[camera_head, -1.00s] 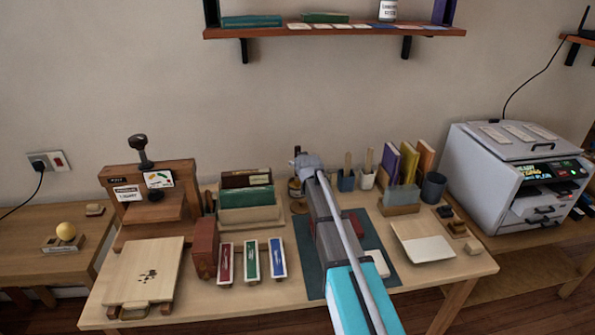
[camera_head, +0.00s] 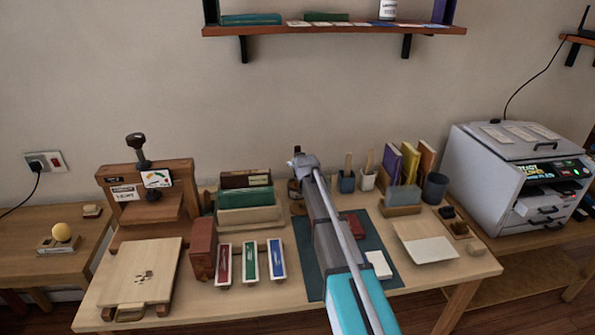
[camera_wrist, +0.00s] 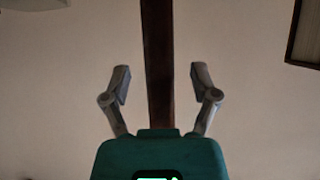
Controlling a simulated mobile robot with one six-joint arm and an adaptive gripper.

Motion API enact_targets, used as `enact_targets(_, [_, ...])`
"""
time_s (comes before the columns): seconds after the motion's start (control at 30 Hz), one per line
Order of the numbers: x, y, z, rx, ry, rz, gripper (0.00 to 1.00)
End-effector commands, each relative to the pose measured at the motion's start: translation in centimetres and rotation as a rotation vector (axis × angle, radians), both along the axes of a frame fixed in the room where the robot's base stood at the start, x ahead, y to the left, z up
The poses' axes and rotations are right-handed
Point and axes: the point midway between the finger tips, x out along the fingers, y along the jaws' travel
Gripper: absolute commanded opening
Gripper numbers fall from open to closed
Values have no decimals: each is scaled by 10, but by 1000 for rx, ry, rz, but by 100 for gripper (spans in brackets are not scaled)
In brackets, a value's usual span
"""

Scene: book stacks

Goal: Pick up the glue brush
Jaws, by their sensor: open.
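A small brown jar (camera_head: 295,187) is partly hidden behind my arm. I cannot tell which of these holds the glue brush. My gripper shows clearly in the wrist view (camera_wrist: 160,84), with its two grey fingers apart and nothing held between them. The wrist view faces a pale surface crossed by a dark brown beam, with no table objects in it. In the head view, my arm reaches over the table's middle.
A printer (camera_head: 490,180) stands right. A shelf (camera_head: 340,31) hangs above.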

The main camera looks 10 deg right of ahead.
Motion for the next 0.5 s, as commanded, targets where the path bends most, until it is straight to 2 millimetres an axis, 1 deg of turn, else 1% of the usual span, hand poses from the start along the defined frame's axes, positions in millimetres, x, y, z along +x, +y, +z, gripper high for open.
enact_targets(0.03, [7,0,-5,0,0,0,77])
enact_targets(0.13, [11,0,-6,0,0,0,77])
enact_targets(0.5, [11,0,-6,0,0,0,77])
